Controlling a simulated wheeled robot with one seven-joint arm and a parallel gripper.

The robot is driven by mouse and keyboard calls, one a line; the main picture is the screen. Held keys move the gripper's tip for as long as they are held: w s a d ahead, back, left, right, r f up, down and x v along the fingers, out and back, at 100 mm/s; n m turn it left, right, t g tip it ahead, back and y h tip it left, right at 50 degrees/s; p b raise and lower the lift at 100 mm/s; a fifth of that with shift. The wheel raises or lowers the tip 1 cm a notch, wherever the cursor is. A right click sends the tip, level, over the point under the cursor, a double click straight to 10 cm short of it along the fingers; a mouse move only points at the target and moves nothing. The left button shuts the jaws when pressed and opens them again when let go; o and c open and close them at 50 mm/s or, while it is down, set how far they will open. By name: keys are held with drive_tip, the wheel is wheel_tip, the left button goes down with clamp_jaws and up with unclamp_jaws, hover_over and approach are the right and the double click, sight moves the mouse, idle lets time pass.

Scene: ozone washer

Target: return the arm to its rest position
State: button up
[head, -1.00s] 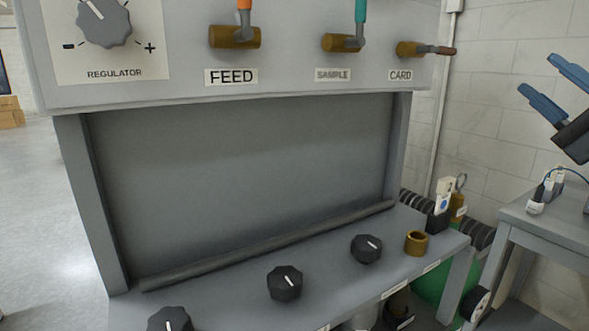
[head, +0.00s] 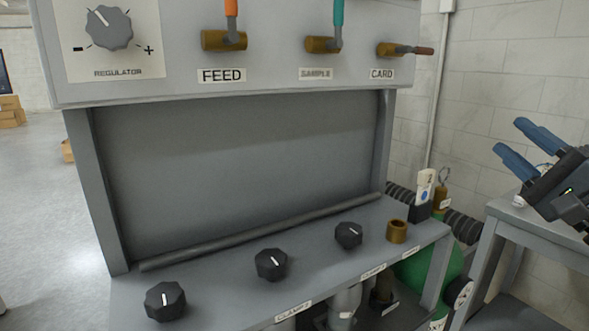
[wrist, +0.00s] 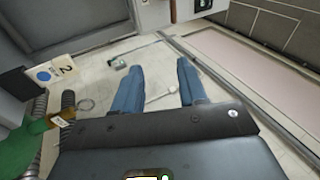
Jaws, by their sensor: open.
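My gripper (head: 523,148) is at the right edge of the head view, above the grey side table. Its two blue fingers are apart with nothing between them. In the wrist view the same blue fingers (wrist: 158,88) are spread and empty, with floor and a grey surface beyond them. The grey machine (head: 235,170) with its panel stands left of my gripper, and the two are apart.
The grey side table (head: 508,218) stands below my gripper. Open floor (head: 50,200) lies left.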

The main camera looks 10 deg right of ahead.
drive_tip(key=s+a+f+n+g+h, duration=0.1)
drive_tip(key=s+a+f+g+h, duration=0.2)
drive_tip(key=f, duration=0.6)
drive_tip(key=s+a+f+n+g+h, duration=0.1)
drive_tip(key=s+a+f+n, duration=0.1)
drive_tip(key=s+a+f, duration=0.5)
drive_tip(key=s+f+n+g+h, duration=0.1)
drive_tip(key=s+f+g, duration=0.15)
drive_tip(key=f, duration=0.85)
drive_tip(key=s+a+f+n+g+y, duration=0.1)
drive_tip(key=s+a+n, duration=0.4)
drive_tip(key=s, duration=0.7)
drive_tip(key=s+a+n, duration=0.6)
drive_tip(key=s+n, duration=0.1)
drive_tip(key=s, duration=0.5)
drive_tip(key=shift+s+f+g+y, duration=0.2)
drive_tip(key=shift+f+g+y, duration=0.15)
drive_tip(key=shift+y, duration=0.05)
